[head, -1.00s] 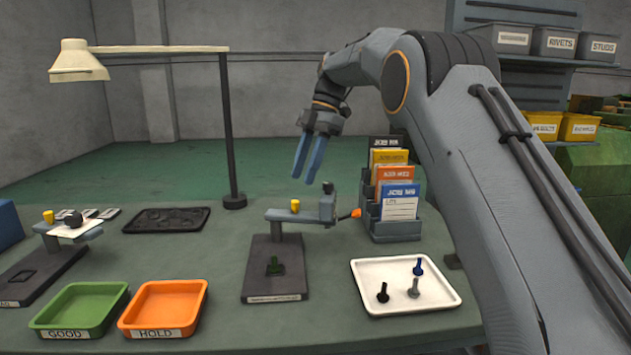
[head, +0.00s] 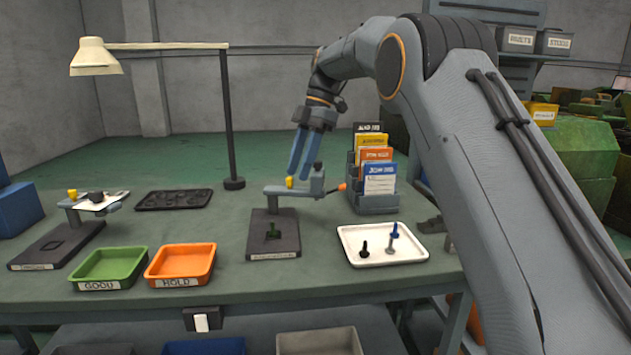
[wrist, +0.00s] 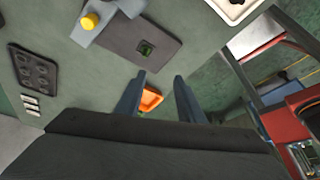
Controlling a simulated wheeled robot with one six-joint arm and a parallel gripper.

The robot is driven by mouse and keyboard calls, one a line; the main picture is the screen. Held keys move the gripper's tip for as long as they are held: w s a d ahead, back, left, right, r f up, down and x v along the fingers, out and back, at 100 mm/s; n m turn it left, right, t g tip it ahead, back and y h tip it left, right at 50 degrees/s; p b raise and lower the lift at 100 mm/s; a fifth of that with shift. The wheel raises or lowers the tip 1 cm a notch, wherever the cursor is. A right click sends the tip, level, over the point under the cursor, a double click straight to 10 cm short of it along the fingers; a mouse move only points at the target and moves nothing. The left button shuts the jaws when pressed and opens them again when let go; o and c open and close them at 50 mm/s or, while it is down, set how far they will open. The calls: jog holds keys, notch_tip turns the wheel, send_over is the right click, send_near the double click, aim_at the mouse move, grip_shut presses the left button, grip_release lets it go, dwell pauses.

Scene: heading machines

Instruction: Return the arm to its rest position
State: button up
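My gripper (head: 303,155) hangs from my raised arm above the back of the workbench, just left of the card rack, with its two blue fingers pointing down. In the wrist view my gripper (wrist: 160,98) shows its two fingers apart with nothing held between them. The fixture base (wrist: 118,35) also shows in the wrist view.
A card rack (head: 373,203) stands right of my gripper, and a lamp post (head: 229,120) to its left. A white tray (head: 352,257) with 3 bolts, an orange HOLD tray (head: 180,281) and a green GOOD tray (head: 108,284) line the front. A second fixture (head: 52,250) is at left.

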jog(key=s+d+f+m+t+h, duration=0.2)
jog(key=s+d+f+m, duration=1)
jog(key=s+d+m, duration=0.25)
jog(key=s+d+f+m, duration=0.2)
jog(key=s+f+m, duration=0.1)
jog(key=s, duration=0.4)
jog(key=s+d+f+m+h, duration=0.1)
jog(key=s+d+f+m, duration=0.2)
jog(key=s, duration=0.4)
jog(key=s+d+f+m, duration=0.3)
jog(key=s+m, duration=0.1)
jog(key=s, duration=0.3)
jog(key=shift+s+d+f+t+h, duration=0.15)
jog(key=shift+d+f+t+h, duration=0.1)
jog(key=shift+f+t+h, duration=0.1)
